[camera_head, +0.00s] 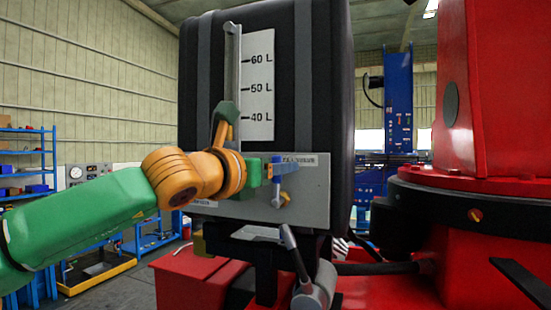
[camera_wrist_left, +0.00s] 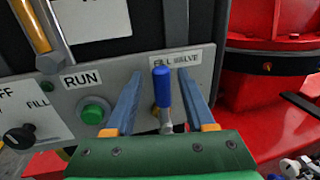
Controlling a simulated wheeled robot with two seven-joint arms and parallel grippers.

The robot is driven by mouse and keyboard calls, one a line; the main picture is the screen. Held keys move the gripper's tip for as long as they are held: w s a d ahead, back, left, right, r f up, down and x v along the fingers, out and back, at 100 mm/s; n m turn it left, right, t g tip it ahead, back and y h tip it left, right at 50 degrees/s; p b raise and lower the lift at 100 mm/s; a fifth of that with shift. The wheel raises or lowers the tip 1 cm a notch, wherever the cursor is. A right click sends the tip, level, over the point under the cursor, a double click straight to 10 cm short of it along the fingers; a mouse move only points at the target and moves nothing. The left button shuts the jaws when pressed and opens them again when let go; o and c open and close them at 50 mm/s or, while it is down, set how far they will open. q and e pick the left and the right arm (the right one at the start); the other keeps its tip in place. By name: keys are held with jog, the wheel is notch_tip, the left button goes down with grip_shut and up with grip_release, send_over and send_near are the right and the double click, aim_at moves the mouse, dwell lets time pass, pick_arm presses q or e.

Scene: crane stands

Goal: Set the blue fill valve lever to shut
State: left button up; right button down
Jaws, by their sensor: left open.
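The fill valve lever has a blue handle (camera_wrist_left: 163,88) on a grey stem. In the left wrist view it stands roughly upright below the "FILL VALVE" label (camera_wrist_left: 176,58) on the grey panel (camera_wrist_left: 65,105). My left gripper (camera_wrist_left: 160,76) is open, with one blue finger on each side of the handle and visible gaps between. In the head view my left gripper (camera_head: 284,166) is at the front of the panel, just above the brass valve body (camera_head: 285,198). The fingers partly hide the lever there. My right gripper is not in view.
A green RUN button (camera_wrist_left: 93,112) and a black knob (camera_wrist_left: 19,137) sit left of the lever. A black tank (camera_head: 330,100) with a litre scale (camera_head: 258,85) stands behind the panel. Red crane structure (camera_head: 495,90) is at the right. A grey-handled black lever (camera_head: 292,245) stands below the panel.

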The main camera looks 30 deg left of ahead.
pick_arm(q)
jog(key=shift+w+d, duration=0.25)
jog(key=shift+s+a, duration=0.15)
grip_shut()
dwell(1.0)
